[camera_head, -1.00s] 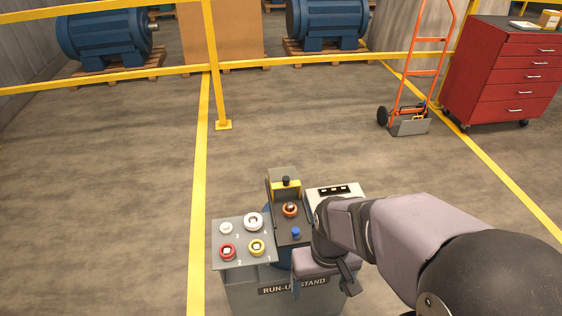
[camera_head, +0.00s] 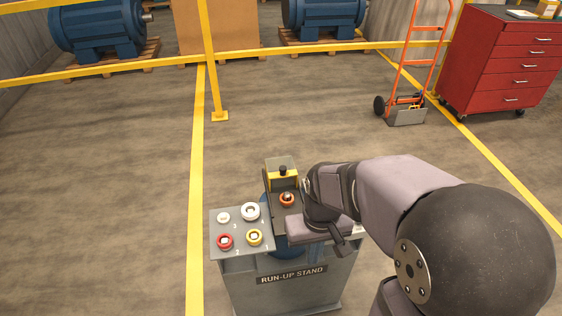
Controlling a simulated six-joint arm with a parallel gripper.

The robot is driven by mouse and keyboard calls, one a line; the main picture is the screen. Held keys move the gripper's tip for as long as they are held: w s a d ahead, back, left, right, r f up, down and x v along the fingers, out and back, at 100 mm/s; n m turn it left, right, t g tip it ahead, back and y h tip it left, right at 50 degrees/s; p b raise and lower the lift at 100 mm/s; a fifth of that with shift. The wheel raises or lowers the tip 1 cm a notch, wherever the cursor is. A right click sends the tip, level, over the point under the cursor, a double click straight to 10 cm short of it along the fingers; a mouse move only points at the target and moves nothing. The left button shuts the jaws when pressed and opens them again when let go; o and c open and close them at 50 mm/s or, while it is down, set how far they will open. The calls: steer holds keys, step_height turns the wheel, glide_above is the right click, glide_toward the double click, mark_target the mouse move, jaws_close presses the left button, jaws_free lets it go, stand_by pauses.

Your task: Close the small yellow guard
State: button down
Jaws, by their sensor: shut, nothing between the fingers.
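The small yellow guard (camera_head: 284,175) stands raised at the back of the middle panel on the run-up stand (camera_head: 292,277), with a black knob at its top. An orange-ringed switch (camera_head: 287,199) sits uncovered just in front of it. My gripper (camera_head: 290,233) is over the front part of that panel, pointing left, in front of the orange-ringed switch and apart from the guard. Its fingers look closed, with nothing seen in them. My wrist and forearm hide the right part of the stand and the blue knob.
A grey panel at the left of the stand carries a red-ringed button (camera_head: 225,241), a yellow-ringed button (camera_head: 254,237) and two white ones. Yellow rails (camera_head: 216,70), an orange hand truck (camera_head: 412,75) and a red cabinet (camera_head: 500,60) stand farther back. The floor behind the stand is clear.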

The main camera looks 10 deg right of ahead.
steer(key=w+r+n+t+b, duration=0.1)
steer(key=w+r, duration=0.1)
steer(key=w, duration=1.7)
steer(key=w+r+n+t+y+b, duration=0.1)
steer(key=w+r+t+b, duration=0.1)
steer(key=w, duration=1.7)
steer(key=shift+w+a+r+n+b, duration=0.25)
steer(key=shift+w+a+n+b, duration=0.05)
steer(key=shift+n, duration=0.1)
steer(key=p, duration=0.5)
glide_above(276, 164)
step_height(276, 164, down, 9)
steer(key=shift+f, duration=0.15)
steer(key=shift+s+d+p, duration=0.25)
steer(key=shift+s+p, duration=0.15)
steer(key=shift+s, duration=0.55)
steer(key=shift+s+d+p, duration=0.2)
steer(key=shift+s+p, duration=0.15)
steer(key=shift+s, duration=0.55)
steer(key=shift+s+f, duration=0.1)
